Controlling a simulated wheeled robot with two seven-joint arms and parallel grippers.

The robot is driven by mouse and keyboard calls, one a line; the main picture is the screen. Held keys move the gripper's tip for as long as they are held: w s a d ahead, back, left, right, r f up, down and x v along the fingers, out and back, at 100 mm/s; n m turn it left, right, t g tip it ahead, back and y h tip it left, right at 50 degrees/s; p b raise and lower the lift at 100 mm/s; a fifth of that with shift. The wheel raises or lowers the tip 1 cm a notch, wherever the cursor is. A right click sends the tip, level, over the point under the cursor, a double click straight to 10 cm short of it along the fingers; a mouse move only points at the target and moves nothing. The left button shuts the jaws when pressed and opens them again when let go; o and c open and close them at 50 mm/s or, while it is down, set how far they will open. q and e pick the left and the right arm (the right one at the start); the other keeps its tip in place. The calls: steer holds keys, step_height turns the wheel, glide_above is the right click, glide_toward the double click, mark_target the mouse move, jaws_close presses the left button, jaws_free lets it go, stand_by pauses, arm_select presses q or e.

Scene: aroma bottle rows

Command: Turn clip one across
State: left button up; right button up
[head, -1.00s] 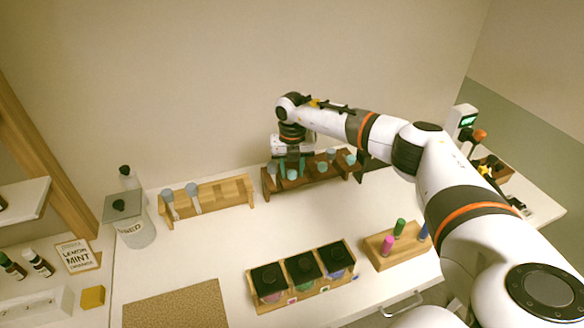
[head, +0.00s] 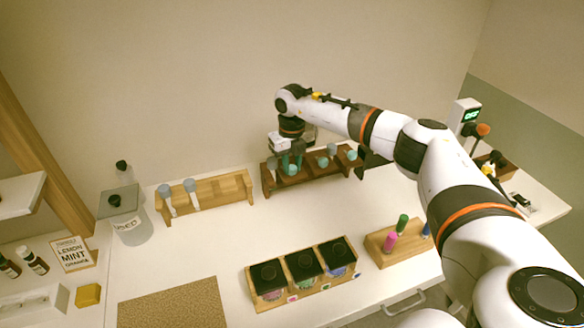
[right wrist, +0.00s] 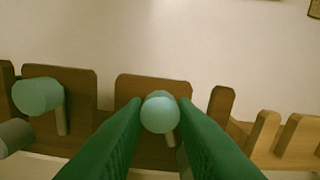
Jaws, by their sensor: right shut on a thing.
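The dark wooden rack (head: 312,177) stands at the back of the counter and holds several small round-topped pieces, some teal and some grey. The frames do not mark which of them is clip one. My right gripper (head: 289,165) points down at the rack's left part. In the right wrist view its green fingers (right wrist: 160,118) are shut on a teal round-topped piece (right wrist: 160,112), with a thin peg below its head. Another teal piece (right wrist: 38,96) sits to the left there, apart from the fingers. My left gripper is not in view.
A pale wooden rack (head: 222,190) with two grey-topped tubes stands left of the dark rack. A three-bottle holder (head: 300,290) and a block with coloured pegs (head: 385,255) are nearer the front. A jar (head: 128,225) stands at left. The counter's middle is clear.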

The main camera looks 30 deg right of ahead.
steer(key=n+b, duration=0.1)
steer(key=n, duration=0.2)
steer(key=shift+n+b, duration=0.4)
steer(key=n+b, duration=0.1)
steer(key=n, duration=0.2)
steer(key=shift+n, duration=0.3)
steer(key=n+b, duration=0.1)
steer(key=n, duration=0.2)
steer(key=shift+r, duration=0.1)
steer(key=shift+w+n+b, duration=0.1)
steer(key=shift+n+b, duration=0.45)
steer(key=shift+n, duration=0.85)
steer(key=shift+r, duration=0.1)
steer(key=o, duration=1)
